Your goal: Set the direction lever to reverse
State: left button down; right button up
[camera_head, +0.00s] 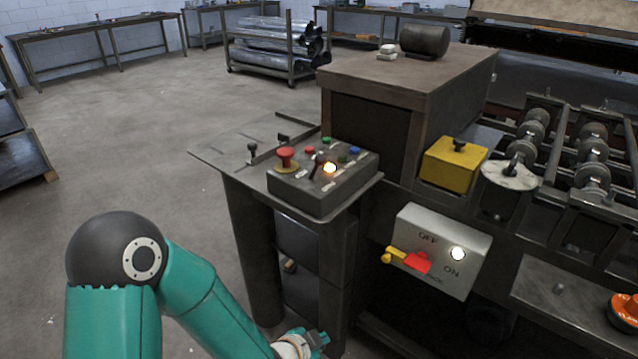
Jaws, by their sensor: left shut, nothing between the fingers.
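A dark grey control box (330,190) sits on the machine's side shelf. It carries a small dark lever (317,166), tilted, beside a glowing amber lamp (330,168); this looks like the direction lever, but its marks are too small to read. A red mushroom button (286,157) on a yellow base is left of it. My left gripper (318,339) is at the bottom edge, low in front of the machine's leg, well below the box and apart from it. It is shut and empty, and partly cut off. My right gripper is not in view.
A yellow block (453,165) and rollers (530,140) are right. Floor at left is clear.

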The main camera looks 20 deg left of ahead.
pick_arm(q)
jog(key=w+a+r+m+t+y, duration=0.1)
jog(key=r+m+t, duration=0.4)
jog(key=r, duration=1)
jog(key=w+a+r+m+t+y, duration=0.1)
jog(key=r+m, duration=0.5)
jog(key=r, duration=0.9)
jog(key=w+a+t, duration=0.1)
jog(key=w+t, duration=0.1)
jog(key=t, duration=0.1)
jog(key=shift+m+t+p, duration=0.3)
jog(key=shift+m+t, duration=0.1)
jog(key=shift+a+r, duration=0.1)
